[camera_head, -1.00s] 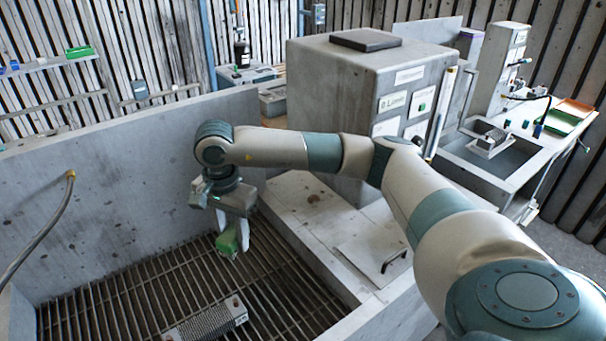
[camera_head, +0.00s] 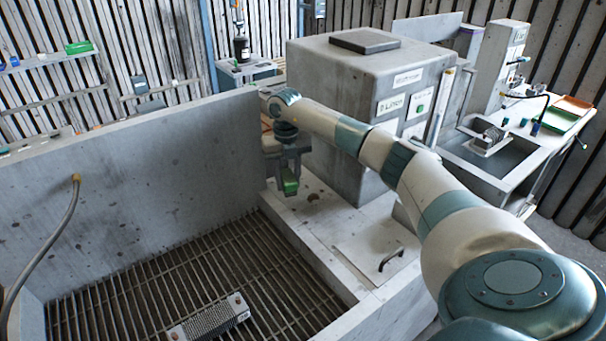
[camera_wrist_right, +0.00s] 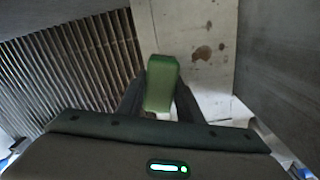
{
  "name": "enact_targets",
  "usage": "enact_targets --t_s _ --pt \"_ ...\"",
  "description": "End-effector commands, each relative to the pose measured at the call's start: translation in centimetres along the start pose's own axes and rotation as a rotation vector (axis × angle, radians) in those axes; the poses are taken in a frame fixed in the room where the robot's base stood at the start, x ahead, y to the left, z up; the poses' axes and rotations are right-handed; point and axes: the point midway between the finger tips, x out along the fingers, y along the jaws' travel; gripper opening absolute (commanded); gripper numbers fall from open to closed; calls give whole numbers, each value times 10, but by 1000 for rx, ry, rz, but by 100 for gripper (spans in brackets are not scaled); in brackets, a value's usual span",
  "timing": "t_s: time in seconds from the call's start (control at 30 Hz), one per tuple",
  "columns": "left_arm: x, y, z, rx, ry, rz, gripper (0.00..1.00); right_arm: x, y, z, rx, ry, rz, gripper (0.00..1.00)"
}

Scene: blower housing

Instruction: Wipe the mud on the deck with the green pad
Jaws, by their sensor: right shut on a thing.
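My right gripper (camera_head: 288,178) is shut on the green pad (camera_head: 290,186), with its fingers on both sides of the pad. In the right wrist view the green pad (camera_wrist_right: 161,82) hangs between the two dark fingers (camera_wrist_right: 160,98). The gripper is above the inner edge of the pale deck (camera_head: 350,225), beside the grating. Brown mud spots (camera_wrist_right: 202,52) show on the deck in the right wrist view, just right of and beyond the pad. In the head view a mud spot (camera_head: 313,197) lies just right of the pad. The pad looks apart from the deck. My left gripper is not in view.
A slatted grating (camera_head: 180,290) fills the basin, with a ribbed block (camera_head: 212,318) on it. A concrete housing (camera_head: 355,120) stands behind the deck. A hatch with a black handle (camera_head: 391,259) lies at the deck's near end. A hose (camera_head: 60,235) hangs at left.

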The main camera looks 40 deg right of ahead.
Motion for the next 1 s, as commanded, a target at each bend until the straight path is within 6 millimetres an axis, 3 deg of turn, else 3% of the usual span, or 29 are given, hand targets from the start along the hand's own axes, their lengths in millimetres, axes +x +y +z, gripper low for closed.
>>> enact_targets --t_s 0.1,0.3,1.0 --pt "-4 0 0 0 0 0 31 4 -25 8 215 2 0 15" --pt "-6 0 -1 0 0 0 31 10 -48 14 422 1 0 15" --pt "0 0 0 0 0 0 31 19 -51 15 460 0 1 15"
